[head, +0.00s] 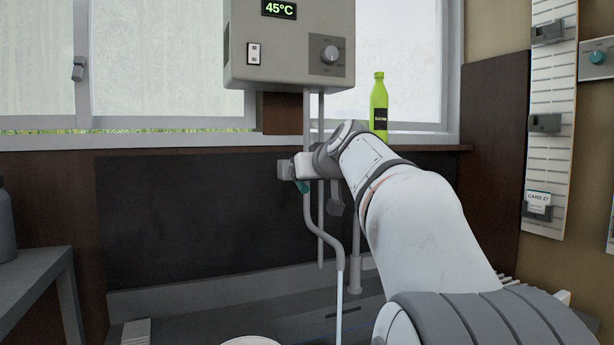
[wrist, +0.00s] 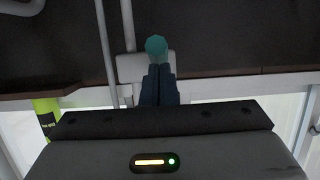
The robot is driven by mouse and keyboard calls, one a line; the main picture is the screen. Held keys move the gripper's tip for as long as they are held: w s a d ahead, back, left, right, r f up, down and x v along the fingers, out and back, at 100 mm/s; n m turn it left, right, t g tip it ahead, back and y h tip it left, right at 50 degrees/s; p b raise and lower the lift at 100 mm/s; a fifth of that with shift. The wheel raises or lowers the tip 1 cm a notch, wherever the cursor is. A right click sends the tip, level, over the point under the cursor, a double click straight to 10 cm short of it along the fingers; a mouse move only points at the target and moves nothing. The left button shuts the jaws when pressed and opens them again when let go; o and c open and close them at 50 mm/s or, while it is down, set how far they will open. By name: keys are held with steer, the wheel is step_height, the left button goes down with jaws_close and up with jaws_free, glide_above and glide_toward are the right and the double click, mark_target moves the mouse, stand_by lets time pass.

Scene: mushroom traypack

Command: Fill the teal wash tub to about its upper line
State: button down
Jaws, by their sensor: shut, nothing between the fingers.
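My gripper (wrist: 161,78) is shut and empty. Its dark fingertips are at the teal tap handle (wrist: 156,47) in the wrist view, touching or very close to it. The teal handle also shows in the head view (head: 303,187), just below the end of my arm, on the pipe under the water heater (head: 290,45). The heater reads 45°C. From the curved spout (head: 340,258) a thin pale stream (head: 339,305) runs down out of the picture; it looks like water. The teal tub is not in view, so its water level is hidden.
A green bottle (head: 379,103) stands on the window sill (head: 430,148) behind my arm. A grey table (head: 35,275) is at the left. A pale rounded rim (head: 250,341) shows at the bottom edge. A rack with a card (head: 538,200) hangs at the right.

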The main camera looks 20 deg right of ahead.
stand_by(0.3)
steer(key=shift+r+p, duration=0.6)
steer(key=shift+r, duration=0.2)
steer(key=s+r+p, duration=0.3)
steer(key=s+r, duration=0.6)
steer(key=shift+r, duration=0.25)
